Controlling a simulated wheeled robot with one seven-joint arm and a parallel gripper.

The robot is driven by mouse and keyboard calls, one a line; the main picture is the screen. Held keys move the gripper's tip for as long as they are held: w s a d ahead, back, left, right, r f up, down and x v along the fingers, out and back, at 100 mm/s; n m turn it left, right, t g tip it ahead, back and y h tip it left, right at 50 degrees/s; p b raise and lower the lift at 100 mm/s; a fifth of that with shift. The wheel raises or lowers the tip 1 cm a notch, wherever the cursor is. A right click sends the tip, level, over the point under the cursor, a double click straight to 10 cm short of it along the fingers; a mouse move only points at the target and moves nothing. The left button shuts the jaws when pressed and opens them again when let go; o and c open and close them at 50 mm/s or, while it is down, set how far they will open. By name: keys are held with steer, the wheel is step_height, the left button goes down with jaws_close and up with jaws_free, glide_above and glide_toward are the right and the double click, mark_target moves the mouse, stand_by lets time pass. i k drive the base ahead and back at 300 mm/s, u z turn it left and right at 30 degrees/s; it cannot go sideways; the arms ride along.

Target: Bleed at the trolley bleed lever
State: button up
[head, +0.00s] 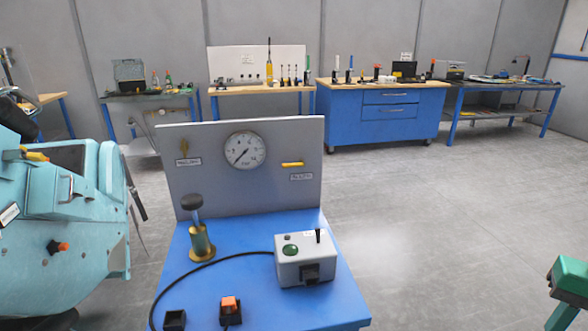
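The trolley (345,309) has a blue top and an upright grey back panel (215,183). A yellow lever (292,164) lies horizontal on the right of the panel, above a small label (301,177). Another yellow lever (184,148) stands about upright on the left, above another label (188,162). I cannot read either label for certain, so I cannot tell which lever is the bleed lever. A round white gauge (245,151) sits between them, its needle pointing to the lower left. My gripper is not in view.
On the trolley stand a brass pump-like part with a black knob (196,214), a grey box with a green button (302,262), and an orange switch (230,309). A teal coaster car (75,240) is close on the left. A green object (568,283) is at right.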

mark_target(301, 163)
steer(key=z, duration=2.05)
steer(key=k, duration=1.4)
steer(key=u, duration=1.45)
steer(key=i, duration=0.5)
